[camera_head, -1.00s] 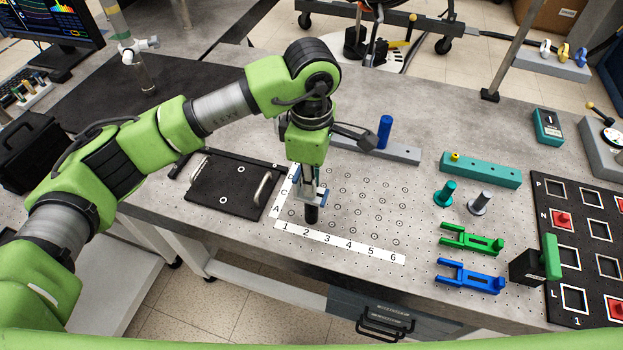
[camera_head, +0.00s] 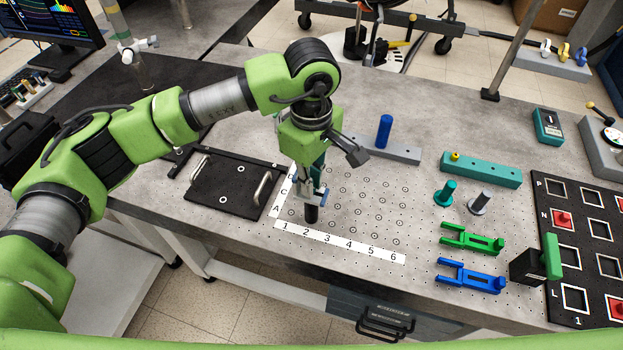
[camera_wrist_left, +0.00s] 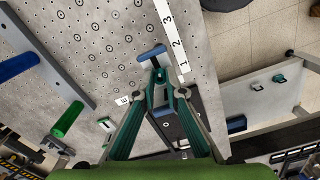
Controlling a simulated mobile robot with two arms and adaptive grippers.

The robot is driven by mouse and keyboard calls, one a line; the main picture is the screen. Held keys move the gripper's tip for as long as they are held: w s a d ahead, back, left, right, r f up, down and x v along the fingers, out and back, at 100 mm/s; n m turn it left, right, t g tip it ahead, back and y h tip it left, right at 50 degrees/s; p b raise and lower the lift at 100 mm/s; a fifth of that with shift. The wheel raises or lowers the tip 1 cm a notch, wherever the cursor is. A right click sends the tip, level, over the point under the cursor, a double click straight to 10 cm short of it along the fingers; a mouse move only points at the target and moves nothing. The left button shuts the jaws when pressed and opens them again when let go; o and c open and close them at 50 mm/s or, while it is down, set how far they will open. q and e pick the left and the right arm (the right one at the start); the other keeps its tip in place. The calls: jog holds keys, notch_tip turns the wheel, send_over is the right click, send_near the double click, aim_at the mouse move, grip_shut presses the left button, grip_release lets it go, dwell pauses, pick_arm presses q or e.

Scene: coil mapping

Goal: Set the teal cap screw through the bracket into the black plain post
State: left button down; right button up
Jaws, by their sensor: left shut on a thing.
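My left gripper (camera_head: 312,192) points down over the near left corner of the perforated grid and is shut on the black post (camera_head: 311,214). The post is upright; whether its foot touches the table I cannot tell. In the left wrist view the teal fingers (camera_wrist_left: 160,76) meet, with a blue piece at their tips; the post is mostly hidden there. The teal cap screw (camera_head: 445,192) stands at the right, apart from the gripper. A green forked bracket (camera_head: 472,239) and a blue forked bracket (camera_head: 471,277) lie nearer the front. My right gripper is not in view.
A grey flanged pin (camera_head: 480,202) stands beside the teal screw. A teal block (camera_head: 480,170) and a grey bar with a blue cylinder (camera_head: 385,132) lie behind. A black plate with handles (camera_head: 232,190) is left of the grid. A black marked board (camera_head: 583,240) is far right.

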pick_arm(q)
jog(key=shift+f, duration=0.1)
jog(key=c, duration=2)
grip_release()
